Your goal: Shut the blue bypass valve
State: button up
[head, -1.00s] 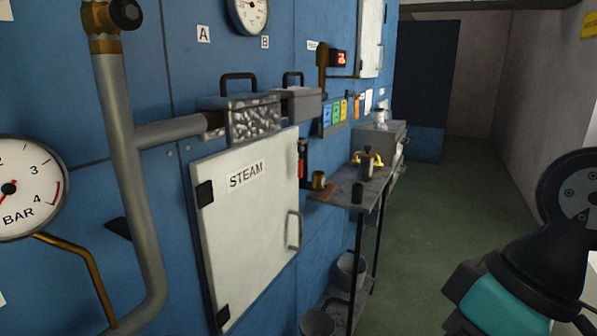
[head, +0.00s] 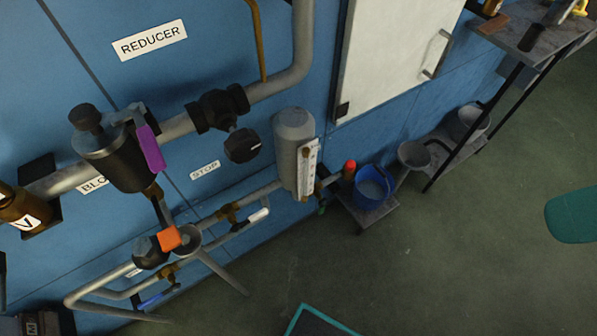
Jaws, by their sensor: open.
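The blue bypass valve shows as a small blue lever handle (head: 152,300) low at the bottom left of the head view. A brass valve body (head: 168,275) sits just above it on a thin grey pipe. The handle looks roughly in line with that pipe, though the view is steep and the part is small. Pipes and an orange-handled valve lie close above and around it. My gripper is not in view.
An orange handle (head: 169,238), a white lever (head: 259,215), a purple lever (head: 150,150) and a black knob (head: 242,145) sit on nearby pipework. A blue bucket (head: 374,187) stands on a low platform. The green floor (head: 430,270) is largely open.

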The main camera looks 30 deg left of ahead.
aim_at(175, 286)
jog(key=u, duration=0.55)
jog(key=k, duration=0.15)
jog(key=u, duration=2.1)
jog(key=k, duration=0.5)
jog(key=z, duration=0.25)
jog(key=i, duration=0.45)
jog(key=z, duration=0.25)
